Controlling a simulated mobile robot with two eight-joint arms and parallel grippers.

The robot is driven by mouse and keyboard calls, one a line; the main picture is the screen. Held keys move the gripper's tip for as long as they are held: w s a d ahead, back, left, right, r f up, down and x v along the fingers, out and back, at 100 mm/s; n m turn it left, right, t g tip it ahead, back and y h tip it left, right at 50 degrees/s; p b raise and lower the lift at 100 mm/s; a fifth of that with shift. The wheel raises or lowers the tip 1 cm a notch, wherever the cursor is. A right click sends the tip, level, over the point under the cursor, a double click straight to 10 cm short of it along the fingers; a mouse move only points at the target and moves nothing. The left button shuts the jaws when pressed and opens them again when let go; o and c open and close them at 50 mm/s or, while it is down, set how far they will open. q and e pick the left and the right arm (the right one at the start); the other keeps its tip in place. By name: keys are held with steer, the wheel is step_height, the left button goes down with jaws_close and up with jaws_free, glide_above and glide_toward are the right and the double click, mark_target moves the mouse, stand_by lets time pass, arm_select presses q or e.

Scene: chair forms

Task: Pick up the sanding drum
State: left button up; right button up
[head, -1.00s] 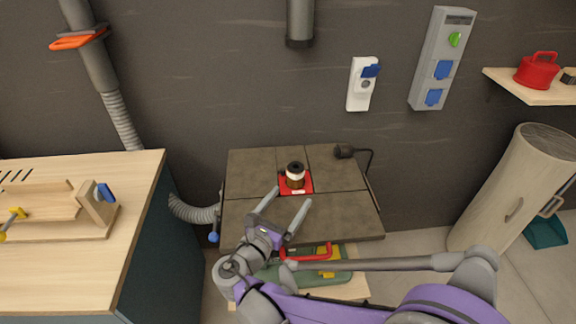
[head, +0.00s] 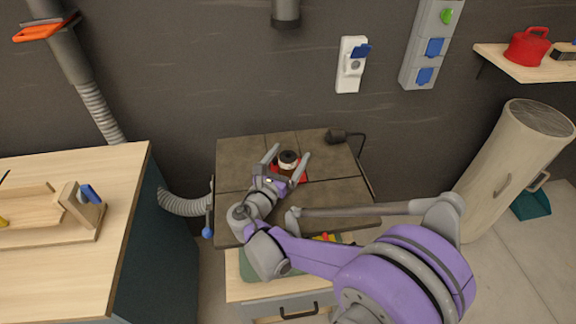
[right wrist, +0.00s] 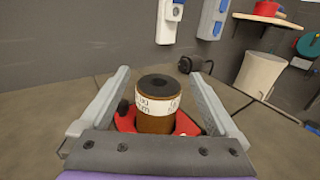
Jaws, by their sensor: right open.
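The sanding drum (head: 287,160) is a short upright cylinder with a dark top, a white printed band and a brown lower part. It stands on a red plate (head: 302,174) set in the dark grey machine table. My right gripper (head: 287,153) is open, with one finger on each side of the drum. In the right wrist view the drum (right wrist: 157,103) stands upright between the two fingers, with visible gaps on both sides. The gripper's palm hides part of the red plate (right wrist: 187,124) and the drum's foot. My left gripper is not in view.
A wooden workbench (head: 60,270) with a wooden jig stands at the left. A dark lamp-like part (head: 336,136) on a bent rod stands at the table's back right. A grey hose (head: 185,204) runs beside the table. The back wall is close behind.

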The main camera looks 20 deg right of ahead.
steer(key=x, duration=0.2)
steer(key=shift+w+d, duration=0.15)
steer(key=shift+w, duration=0.1)
jaws_close()
stand_by(0.3)
